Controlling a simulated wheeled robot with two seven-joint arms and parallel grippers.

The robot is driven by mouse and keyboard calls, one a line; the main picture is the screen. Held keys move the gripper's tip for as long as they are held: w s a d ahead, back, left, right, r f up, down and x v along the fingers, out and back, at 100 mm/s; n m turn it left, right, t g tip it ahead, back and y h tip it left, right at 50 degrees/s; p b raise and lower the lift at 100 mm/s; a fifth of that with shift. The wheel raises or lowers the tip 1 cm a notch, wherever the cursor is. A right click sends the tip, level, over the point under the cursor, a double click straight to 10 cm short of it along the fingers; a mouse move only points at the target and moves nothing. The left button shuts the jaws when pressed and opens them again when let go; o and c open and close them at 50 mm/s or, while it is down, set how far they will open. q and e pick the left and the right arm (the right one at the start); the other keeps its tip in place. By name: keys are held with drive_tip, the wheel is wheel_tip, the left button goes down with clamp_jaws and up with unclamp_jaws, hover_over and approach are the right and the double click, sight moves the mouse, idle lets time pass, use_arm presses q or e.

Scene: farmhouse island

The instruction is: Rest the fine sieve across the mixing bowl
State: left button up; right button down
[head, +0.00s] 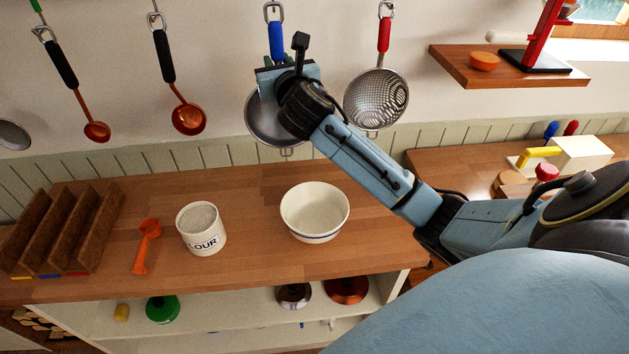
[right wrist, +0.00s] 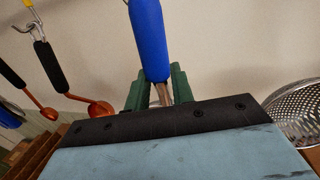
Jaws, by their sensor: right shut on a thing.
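The fine sieve, with a blue handle (head: 277,42) and a grey mesh pan (head: 265,126), hangs against the back wall at a metal hook. My right gripper (head: 284,74) is in front of it, shut on the sieve just below the blue grip; my arm hides part of the pan. In the right wrist view the green fingers (right wrist: 160,92) close around the metal neck under the blue handle (right wrist: 148,40). The cream mixing bowl (head: 315,205) with a blue line stands upright and empty on the wooden counter, below and right of the sieve. My left gripper is out of view.
A red-handled colander (head: 376,98) hangs close on the right; copper ladles (head: 188,119) hang on the left. A flour tin (head: 201,230), an orange scoop (head: 148,240) and a wooden rack (head: 68,232) stand left of the bowl. A wall shelf (head: 510,72) juts out upper right.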

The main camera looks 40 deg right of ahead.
drive_tip(key=s+a+f, duration=0.1)
drive_tip(key=s+a, duration=0.2)
drive_tip(key=s, duration=0.2)
idle(0.9)
drive_tip(key=shift+f, duration=0.1)
idle(0.7)
